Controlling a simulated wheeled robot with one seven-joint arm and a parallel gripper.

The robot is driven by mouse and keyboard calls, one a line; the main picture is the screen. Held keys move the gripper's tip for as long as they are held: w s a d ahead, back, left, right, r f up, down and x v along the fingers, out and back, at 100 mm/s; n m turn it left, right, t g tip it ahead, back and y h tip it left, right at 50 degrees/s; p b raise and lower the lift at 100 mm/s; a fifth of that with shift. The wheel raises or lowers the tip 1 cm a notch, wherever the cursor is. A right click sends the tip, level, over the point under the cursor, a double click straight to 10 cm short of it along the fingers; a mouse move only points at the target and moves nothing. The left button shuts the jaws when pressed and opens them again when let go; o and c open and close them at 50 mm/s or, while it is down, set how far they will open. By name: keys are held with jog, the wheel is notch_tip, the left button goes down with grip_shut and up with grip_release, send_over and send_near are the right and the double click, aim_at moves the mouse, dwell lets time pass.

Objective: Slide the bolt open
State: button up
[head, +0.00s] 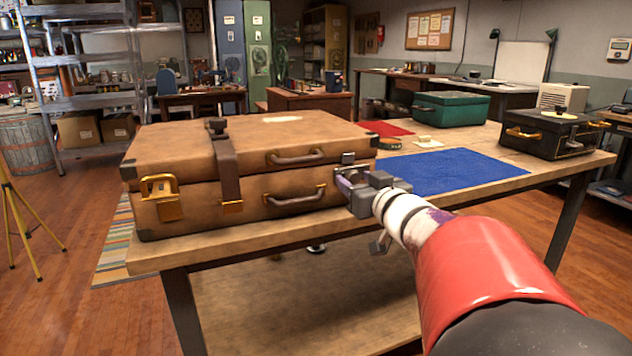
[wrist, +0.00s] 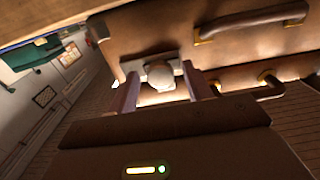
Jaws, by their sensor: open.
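A large brown suitcase (head: 245,165) lies shut on the wooden table. A small metal bolt with a round pale knob (wrist: 160,76) is on the suitcase's front near its right corner. In the head view, part of the bolt's metal (head: 348,158) shows just above my gripper (head: 352,188), which hides the rest. In the wrist view, my gripper (wrist: 160,90) is open, with one finger on each side of the knob. I cannot tell whether either finger touches it.
A padlock-like brass latch (head: 163,197), a strap (head: 226,170) and two handles (head: 297,157) are on the suitcase. A blue mat (head: 450,170), green box (head: 452,108) and black case (head: 555,135) are to the right. The table's front edge runs below my gripper.

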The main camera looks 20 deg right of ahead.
jog(key=shift+w, duration=0.2)
jog(key=shift+c, duration=0.4)
grip_shut()
